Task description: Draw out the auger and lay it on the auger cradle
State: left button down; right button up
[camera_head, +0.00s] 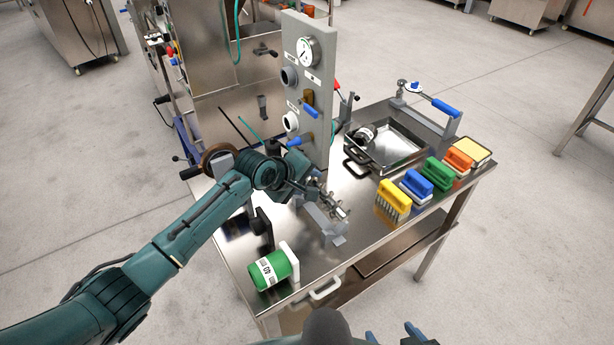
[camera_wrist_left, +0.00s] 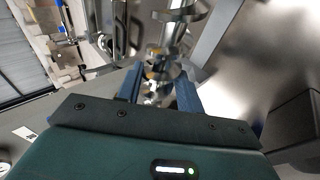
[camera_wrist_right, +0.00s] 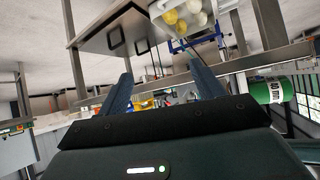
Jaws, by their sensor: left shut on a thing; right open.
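The auger (camera_head: 334,204) is a shiny metal screw, seen near the middle of the table in the head view. My left gripper (camera_head: 312,189) is shut on it; the left wrist view shows the auger (camera_wrist_left: 170,45) running out from between the fingers (camera_wrist_left: 160,88). The grey auger cradle (camera_head: 324,228) stands on the table right under the auger. I cannot tell whether the two touch. My right gripper (camera_wrist_right: 163,88) is open and empty; its fingertips (camera_head: 392,334) show at the bottom edge of the head view, in front of the table.
A grey panel (camera_head: 312,75) with gauge and knobs stands behind the auger. A green canister (camera_head: 268,270) lies at the table's front left. Several coloured brushes (camera_head: 416,186) line the right side. A metal tray (camera_head: 405,150) sits at the back right. Bare tabletop (camera_head: 365,225) lies right of the cradle.

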pick_arm(q)
notch_tip(320, 180, down, 2)
jog(key=shift+f+b, duration=0.1)
jog(key=shift+b, duration=0.3)
jog(key=shift+f+b, duration=0.45)
jog(key=shift+f, duration=1)
pick_arm(e)
jog(key=shift+a+f, duration=0.1)
jog(key=shift+a, duration=0.35)
